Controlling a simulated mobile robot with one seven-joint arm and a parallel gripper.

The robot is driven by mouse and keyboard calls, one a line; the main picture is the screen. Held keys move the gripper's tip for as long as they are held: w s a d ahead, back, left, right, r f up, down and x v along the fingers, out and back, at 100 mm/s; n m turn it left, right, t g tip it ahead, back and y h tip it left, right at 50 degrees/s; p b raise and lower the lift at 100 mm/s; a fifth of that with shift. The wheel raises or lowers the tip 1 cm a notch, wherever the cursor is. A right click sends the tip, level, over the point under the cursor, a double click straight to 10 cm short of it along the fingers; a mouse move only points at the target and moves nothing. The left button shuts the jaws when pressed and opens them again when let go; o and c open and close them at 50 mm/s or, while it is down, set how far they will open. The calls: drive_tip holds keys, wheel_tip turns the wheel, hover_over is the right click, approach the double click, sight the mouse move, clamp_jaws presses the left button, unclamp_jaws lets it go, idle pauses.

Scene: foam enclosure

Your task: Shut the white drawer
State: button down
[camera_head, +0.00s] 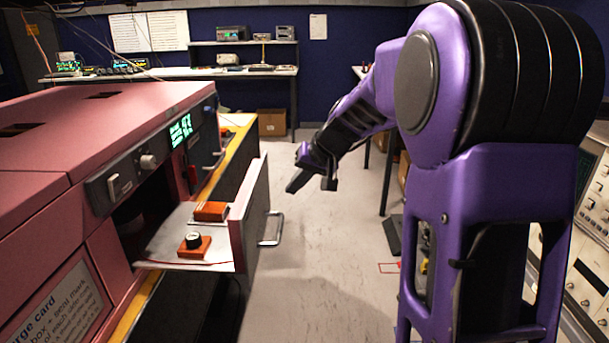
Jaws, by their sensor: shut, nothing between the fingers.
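The white drawer (247,222) stands pulled out from the pink cabinet on the left, below its control panel. Its front has a metal bar handle (271,230) facing right. My gripper (310,186) is at the end of my purple arm, to the right of the drawer front and higher in the picture than the handle. It is shut and empty, and appears apart from the drawer.
The floor (320,260) right of the drawer is mostly clear. A bench (200,73) with equipment and a cardboard box (272,122) stand at the back. Instrument racks (590,230) stand at the right.

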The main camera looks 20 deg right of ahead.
drive_tip(key=a, duration=0.1)
drive_tip(key=w+a, duration=0.1)
drive_tip(key=a, duration=0.2)
drive_tip(key=shift+w+f, duration=0.3)
drive_tip(key=shift+a, duration=0.1)
